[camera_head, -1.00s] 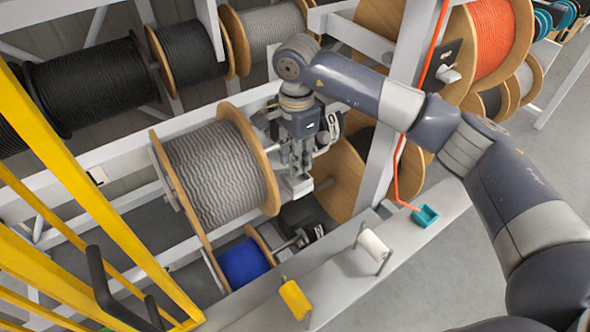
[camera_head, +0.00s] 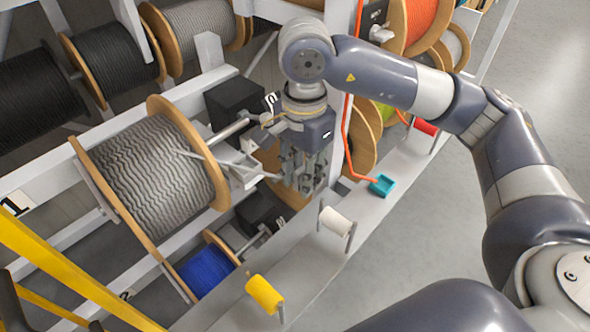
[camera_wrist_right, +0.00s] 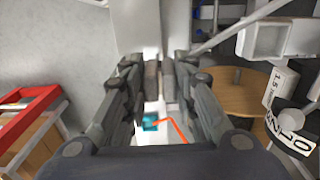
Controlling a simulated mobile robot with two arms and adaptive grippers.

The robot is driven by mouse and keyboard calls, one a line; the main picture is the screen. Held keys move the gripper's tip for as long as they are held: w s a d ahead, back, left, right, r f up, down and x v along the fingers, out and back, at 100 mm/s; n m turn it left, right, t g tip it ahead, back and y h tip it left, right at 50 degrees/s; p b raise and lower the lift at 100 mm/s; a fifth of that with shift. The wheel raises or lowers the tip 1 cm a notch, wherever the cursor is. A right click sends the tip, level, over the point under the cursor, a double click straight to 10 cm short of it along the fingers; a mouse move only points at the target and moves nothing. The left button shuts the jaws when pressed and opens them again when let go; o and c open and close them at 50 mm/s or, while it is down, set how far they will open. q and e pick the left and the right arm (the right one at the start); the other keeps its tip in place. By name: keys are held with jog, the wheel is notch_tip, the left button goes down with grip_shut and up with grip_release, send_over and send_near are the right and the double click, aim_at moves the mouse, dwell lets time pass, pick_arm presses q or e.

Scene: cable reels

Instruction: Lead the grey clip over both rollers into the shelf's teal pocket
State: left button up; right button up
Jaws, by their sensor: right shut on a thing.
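My right gripper (camera_head: 306,184) points down, above and behind the white roller (camera_head: 337,221). Its fingers (camera_wrist_right: 165,75) are close together around something; the grey clip itself is hidden between them. A thin light strand runs from the grey cable reel (camera_head: 150,175) towards this gripper. The yellow roller (camera_head: 264,293) stands at the shelf's near end. The teal pocket (camera_head: 381,185) sits further along the shelf, right of the gripper, with an orange cable at it. The pocket also shows in the right wrist view (camera_wrist_right: 150,121), beyond the fingers. My left gripper is out of view.
The light shelf (camera_head: 310,270) runs diagonally under the rollers. A blue reel (camera_head: 207,270) lies below the grey one. A white post with the orange cable (camera_head: 347,130) stands just behind the gripper. Open grey floor (camera_head: 420,240) lies right of the shelf.

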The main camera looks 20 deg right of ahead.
jog(key=shift+r+p, duration=1.25)
jog(key=shift+r, duration=1.25)
